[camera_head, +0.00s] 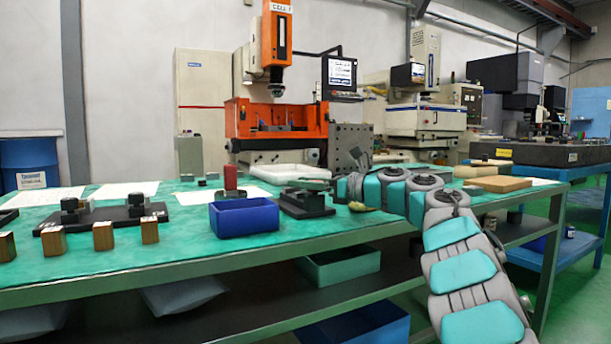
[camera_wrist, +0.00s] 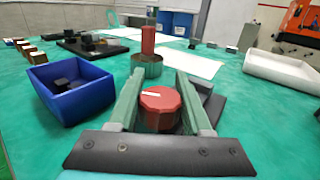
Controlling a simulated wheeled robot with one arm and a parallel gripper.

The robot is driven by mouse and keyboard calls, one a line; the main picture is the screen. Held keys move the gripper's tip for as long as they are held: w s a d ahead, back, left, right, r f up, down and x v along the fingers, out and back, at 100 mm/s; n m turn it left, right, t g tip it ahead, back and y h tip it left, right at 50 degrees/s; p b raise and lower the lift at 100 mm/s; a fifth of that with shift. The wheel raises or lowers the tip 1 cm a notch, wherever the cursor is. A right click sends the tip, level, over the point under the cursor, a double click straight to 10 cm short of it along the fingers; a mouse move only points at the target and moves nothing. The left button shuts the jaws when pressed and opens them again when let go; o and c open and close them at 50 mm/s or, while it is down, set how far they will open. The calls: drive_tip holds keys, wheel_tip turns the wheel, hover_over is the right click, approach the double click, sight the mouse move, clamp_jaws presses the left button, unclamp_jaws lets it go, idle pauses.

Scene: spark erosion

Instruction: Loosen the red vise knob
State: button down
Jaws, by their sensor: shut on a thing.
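The red vise knob (camera_wrist: 161,106) is a faceted, round-topped knob with a small white mark, seen low in the middle of the wrist view. My gripper (camera_wrist: 160,76) has one green-grey finger on each side of it and is shut on it. The dark vise (camera_wrist: 214,101) shows partly behind the right finger. In the head view the vise (camera_head: 306,204) stands on the green table, with my gripper (camera_head: 308,185) over it. There the knob is hidden behind my gripper.
A blue open bin (camera_head: 243,218) stands left of the vise on the green table (camera_head: 180,252). A red cylinder (camera_head: 230,177) stands behind the bin. A white tray (camera_wrist: 284,72) is at the right in the wrist view. Wooden blocks (camera_head: 103,236) stand at the left.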

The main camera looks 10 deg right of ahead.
drive_tip(key=shift+s+a+r+n+g+y+p, duration=0.15)
drive_tip(key=shift+n+g+y+p, duration=0.4)
drive_tip(key=shift+g+p, duration=0.45)
drive_tip(key=shift+s+r+n+g+y+p, duration=0.15)
drive_tip(key=shift+n+g+y+p, duration=0.4)
drive_tip(key=shift+p, duration=0.75)
drive_tip(key=n+g+p, duration=0.1)
drive_tip(key=g+p, duration=0.1)
drive_tip(key=p, duration=0.1)
drive_tip(key=shift+s+a+n+y+p, duration=0.1)
drive_tip(key=shift+n+y+p, duration=0.2)
drive_tip(key=n+g+p, duration=0.1)
drive_tip(key=p, duration=0.1)
drive_tip(key=n+g+p, duration=0.1)
drive_tip(key=g+p, duration=0.1)
drive_tip(key=p, duration=0.1)
drive_tip(key=shift+s+a+f+g+y+p, duration=0.15)
drive_tip(key=shift+s+g+y+p, duration=0.05)
drive_tip(key=shift+g+y+p, duration=0.1)
drive_tip(key=shift+s+f+n+g+p, duration=0.15)
drive_tip(key=shift+n+g+p, duration=0.3)
drive_tip(key=shift+p, duration=0.3)
drive_tip(key=shift+c, duration=1.7)
unclamp_jaws()
